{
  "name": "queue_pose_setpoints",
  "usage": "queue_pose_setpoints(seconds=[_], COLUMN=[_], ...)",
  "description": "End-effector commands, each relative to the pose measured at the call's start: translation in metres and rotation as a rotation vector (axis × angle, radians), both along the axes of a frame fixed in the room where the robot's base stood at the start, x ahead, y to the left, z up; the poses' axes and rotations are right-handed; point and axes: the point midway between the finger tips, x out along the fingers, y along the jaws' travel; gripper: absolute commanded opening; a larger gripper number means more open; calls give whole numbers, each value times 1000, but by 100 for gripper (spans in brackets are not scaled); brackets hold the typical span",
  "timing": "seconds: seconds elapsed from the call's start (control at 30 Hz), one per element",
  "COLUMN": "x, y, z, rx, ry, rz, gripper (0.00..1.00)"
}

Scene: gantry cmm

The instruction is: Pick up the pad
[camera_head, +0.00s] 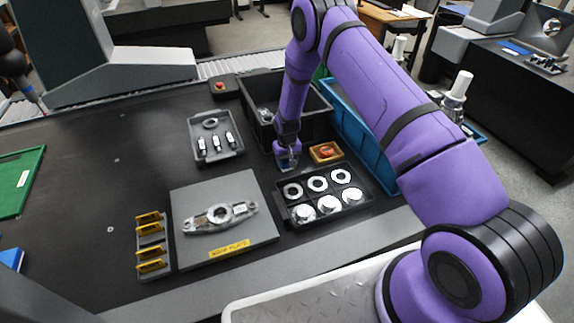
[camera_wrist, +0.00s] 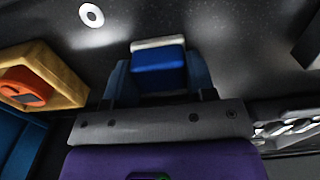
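The pad (camera_wrist: 158,68) is a blue block with a pale grey-white edge. In the wrist view it sits between the two blue-grey fingers of my gripper (camera_wrist: 158,80), with a finger against each side. In the head view my gripper (camera_head: 287,160) is low between the black bin and the black tray of rings, just left of a small wooden box. The pad is small there and hard to tell from the fingers. I cannot tell whether it touches the table.
The wooden box (camera_head: 337,158) holds an orange-red item. A black tray (camera_head: 363,204) carries rings and discs. A black bin (camera_head: 262,96), a blue bin (camera_head: 350,112) and a grey tray (camera_head: 222,157) stand nearby. A grey plate (camera_head: 190,197) bears a metal part. Open table lies left.

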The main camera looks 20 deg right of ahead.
Motion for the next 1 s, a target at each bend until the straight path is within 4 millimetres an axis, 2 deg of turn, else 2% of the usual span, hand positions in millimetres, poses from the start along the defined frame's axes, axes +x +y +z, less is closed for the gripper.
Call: queue_pose_setpoints(seconds=[0.23, 0.37, 0.8, 1.0], x=[0, 1, 1, 0], y=[0, 0, 0, 0], z=[1, 10, 84, 99], rx=[0, 0, 0, 0], ry=[-1, -3, -2, 2], rz=[0, 0, 0, 0], gripper=[27, 27, 27, 27])
